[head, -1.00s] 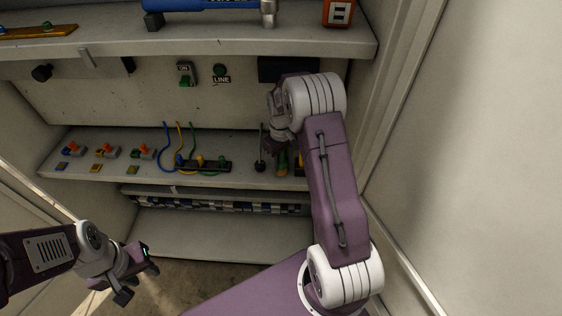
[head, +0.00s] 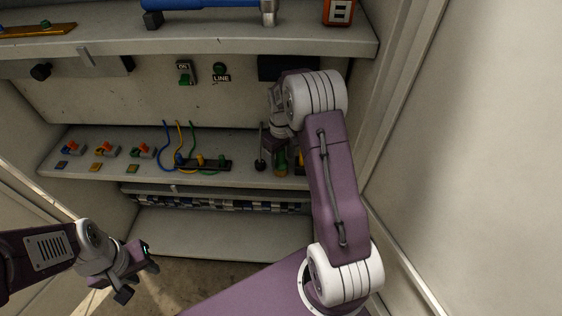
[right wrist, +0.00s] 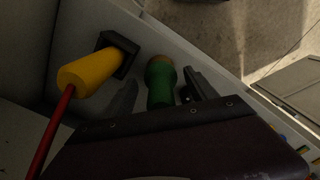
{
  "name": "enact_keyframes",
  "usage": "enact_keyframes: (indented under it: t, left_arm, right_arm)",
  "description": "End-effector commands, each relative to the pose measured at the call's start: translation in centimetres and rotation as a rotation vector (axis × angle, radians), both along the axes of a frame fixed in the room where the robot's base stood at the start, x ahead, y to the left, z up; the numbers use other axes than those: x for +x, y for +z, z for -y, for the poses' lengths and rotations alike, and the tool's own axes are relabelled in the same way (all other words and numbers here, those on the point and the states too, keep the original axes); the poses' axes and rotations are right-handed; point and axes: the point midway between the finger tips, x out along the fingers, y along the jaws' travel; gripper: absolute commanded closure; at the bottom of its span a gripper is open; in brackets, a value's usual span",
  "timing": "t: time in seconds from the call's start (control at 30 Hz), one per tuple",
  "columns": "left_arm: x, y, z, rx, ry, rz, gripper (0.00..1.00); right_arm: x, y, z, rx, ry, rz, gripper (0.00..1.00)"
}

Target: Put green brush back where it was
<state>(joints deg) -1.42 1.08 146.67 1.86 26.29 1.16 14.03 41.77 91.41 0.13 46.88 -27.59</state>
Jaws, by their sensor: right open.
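The green brush (right wrist: 160,85) shows in the right wrist view as a green handle with a tan end, between the two dark fingers of my right gripper (right wrist: 158,95). The fingers are open, with a gap to the handle. In the head view a small part of the green brush (head: 282,162) shows at the right end of the lower shelf (head: 100,183), below my right gripper (head: 280,142), whose fingers are mostly hidden by its wrist. My left gripper (head: 138,276) is open and empty at the lower left.
A yellow-handled tool (right wrist: 85,76) with a red shaft is beside the brush, by a black block (right wrist: 118,53). A black upright rod (head: 260,152) stands left of my right gripper. A terminal strip (head: 205,165) with wires is further left. The cabinet's side wall is close right.

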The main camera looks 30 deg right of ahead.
Motion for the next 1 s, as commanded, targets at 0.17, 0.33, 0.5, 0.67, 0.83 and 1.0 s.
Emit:
enact_keyframes:
  t: [0.17,0.33,0.5,0.67,0.83,1.0]
  left_arm:
    - [0.0,-0.4,0.0,0.000,0.000,0.000,0.64]
    - [0.0,-0.4,0.0,0.000,0.000,0.000,0.64]
    - [0.0,-0.4,0.0,0.000,0.000,0.000,0.64]
    - [0.0,-0.4,0.0,0.000,0.000,0.000,0.64]
    - [0.0,-0.4,0.0,0.000,0.000,0.000,0.64]
    - [0.0,-0.2,0.0,0.000,0.000,0.000,0.64]
  right_arm:
    - [0.1,3.8,0.0,-0.001,0.000,0.004,0.34]
    - [0.0,5.8,0.0,-0.001,0.000,0.001,0.34]
    - [0.0,6.0,0.0,0.000,0.000,0.000,0.34]
    - [0.0,6.0,0.0,0.000,0.000,0.000,0.34]
    - [0.0,6.0,0.0,0.000,0.001,0.001,0.34]
    - [2.4,6.8,-1.7,-0.008,0.055,0.069,0.34]
